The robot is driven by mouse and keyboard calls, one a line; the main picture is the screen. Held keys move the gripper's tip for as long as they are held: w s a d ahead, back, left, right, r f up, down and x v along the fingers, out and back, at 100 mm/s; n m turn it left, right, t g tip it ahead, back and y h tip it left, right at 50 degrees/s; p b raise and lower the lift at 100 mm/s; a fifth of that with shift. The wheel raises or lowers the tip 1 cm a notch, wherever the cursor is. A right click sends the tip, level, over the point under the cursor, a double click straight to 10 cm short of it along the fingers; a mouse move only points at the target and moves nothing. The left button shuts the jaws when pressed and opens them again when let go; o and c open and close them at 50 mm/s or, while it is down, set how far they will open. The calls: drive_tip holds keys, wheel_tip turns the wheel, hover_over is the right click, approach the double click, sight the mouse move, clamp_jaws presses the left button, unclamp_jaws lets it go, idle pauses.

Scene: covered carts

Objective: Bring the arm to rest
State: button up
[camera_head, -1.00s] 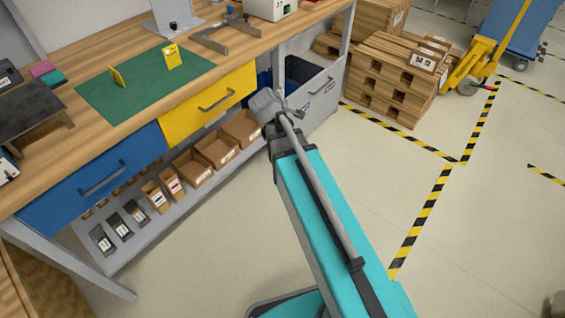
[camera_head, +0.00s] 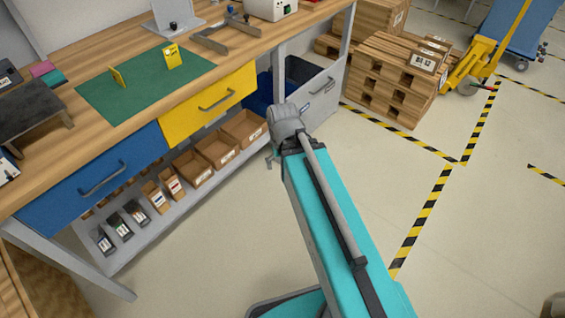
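My arm (camera_head: 318,205) reaches up from the bottom of the head view, a long grey link lying along a teal body part of mine. It ends in a rounded grey joint in front of the workbench's lower right part. A small grey piece sticks out on the left just below this joint; I cannot tell what part it is. The fingers of my gripper do not show, and no held object is visible.
The workbench (camera_head: 120,140) with a blue drawer (camera_head: 95,180), a yellow drawer (camera_head: 208,105) and a lower shelf of bins (camera_head: 220,148) stands left. Stacked pallets (camera_head: 395,80) and a yellow pallet truck (camera_head: 475,65) stand at the back right.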

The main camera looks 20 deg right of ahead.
wheel_tip(320, 180, up, 17)
drive_tip(key=p, duration=1.7)
drive_tip(key=shift+f, duration=0.1)
